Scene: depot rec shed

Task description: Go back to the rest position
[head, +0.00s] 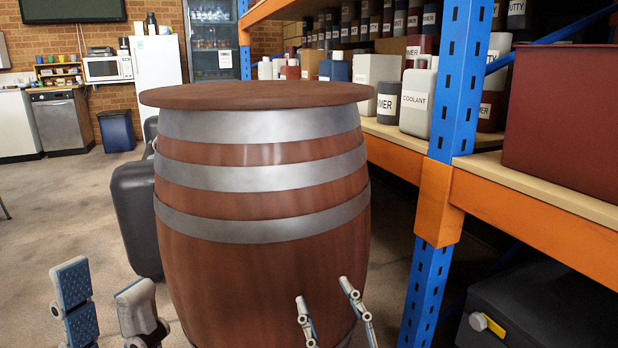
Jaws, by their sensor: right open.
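My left gripper (103,282) is at the lower left of the head view. Its two fingers stand apart with floor showing between them, and nothing is held. My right gripper (324,293) is at the bottom, right of centre, in front of the lower part of a wooden barrel (262,270). Its two thin fingers are spread apart and empty. I cannot tell whether they touch the barrel. The lower parts of both grippers are cut off by the frame's bottom edge.
The barrel's round top (255,95) is bare. A dark grey case (135,215) stands behind it on the left. A blue and orange shelf rack (430,270) on the right holds several bottles and a dark red bin (565,130). Open floor (60,205) lies left.

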